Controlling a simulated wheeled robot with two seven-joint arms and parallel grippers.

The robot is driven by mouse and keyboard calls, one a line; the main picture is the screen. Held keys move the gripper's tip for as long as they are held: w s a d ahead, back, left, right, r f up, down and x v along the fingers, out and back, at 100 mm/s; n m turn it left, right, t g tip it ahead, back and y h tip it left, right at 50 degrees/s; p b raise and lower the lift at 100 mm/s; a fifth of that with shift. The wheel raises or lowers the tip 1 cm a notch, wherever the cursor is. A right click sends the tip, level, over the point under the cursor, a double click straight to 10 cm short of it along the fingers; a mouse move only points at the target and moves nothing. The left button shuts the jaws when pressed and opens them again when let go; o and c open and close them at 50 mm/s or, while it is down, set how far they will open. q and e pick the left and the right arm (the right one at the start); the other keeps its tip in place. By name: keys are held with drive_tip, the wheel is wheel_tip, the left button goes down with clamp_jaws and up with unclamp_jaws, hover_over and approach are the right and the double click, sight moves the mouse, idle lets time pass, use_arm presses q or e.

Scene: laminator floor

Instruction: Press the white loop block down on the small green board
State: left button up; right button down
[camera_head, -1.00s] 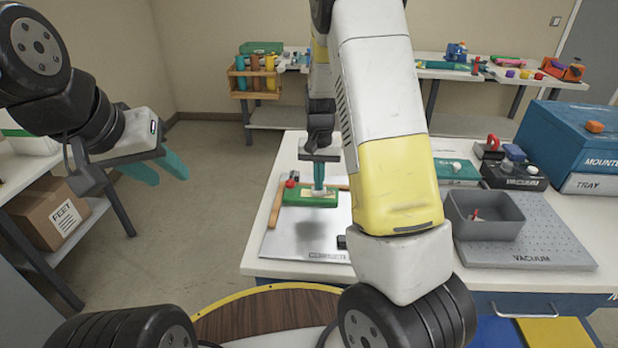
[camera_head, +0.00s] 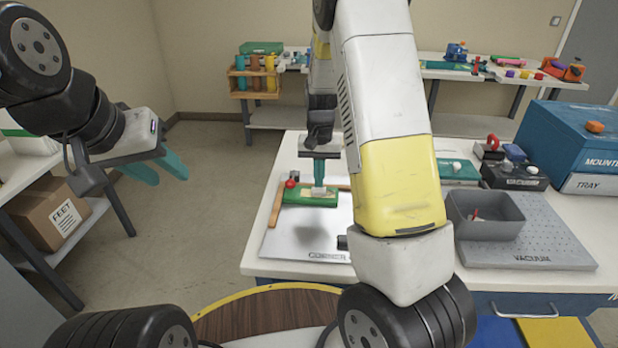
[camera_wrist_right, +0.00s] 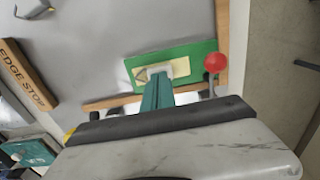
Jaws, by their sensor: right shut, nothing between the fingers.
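The small green board (camera_head: 296,196) lies on a grey plate on the table in front of me, and it also shows in the right wrist view (camera_wrist_right: 195,53). A pale patch lies on its top. The white loop block (camera_wrist_right: 155,72) is a small whitish piece on that patch, mostly hidden by the fingertips. My right gripper (camera_head: 319,184) points straight down over the board with its teal fingers together. Its tips are at or just above the white block; whether they touch I cannot tell. My left gripper (camera_head: 163,172) hangs off to the left, away from the table, its teal fingers apart.
The grey plate (camera_head: 290,240) has wooden edge strips (camera_head: 276,206) and a red ball knob (camera_head: 291,183) beside the board. To the right stand a grey bin (camera_head: 485,218) and a perforated vacuum plate (camera_head: 560,235). My right arm hides part of the table.

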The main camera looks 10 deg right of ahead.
drive_tip(key=shift+r, duration=2.95)
drive_tip(key=s+a+r+n+t+y, duration=0.1)
drive_tip(key=s+r+n+t+y, duration=0.15)
drive_tip(key=s+r, duration=0.95)
drive_tip(key=s+a+r+n+t, duration=0.1)
drive_tip(key=s+r+t, duration=0.2)
drive_tip(key=s, duration=0.9)
wheel_tip(320, 180, up, 2)
drive_tip(key=shift+r+t, duration=0.1)
drive_tip(key=shift+t, duration=0.25)
drive_tip(key=c, duration=2.1)
unclamp_jaws()
drive_tip(key=shift+s+a, duration=0.1)
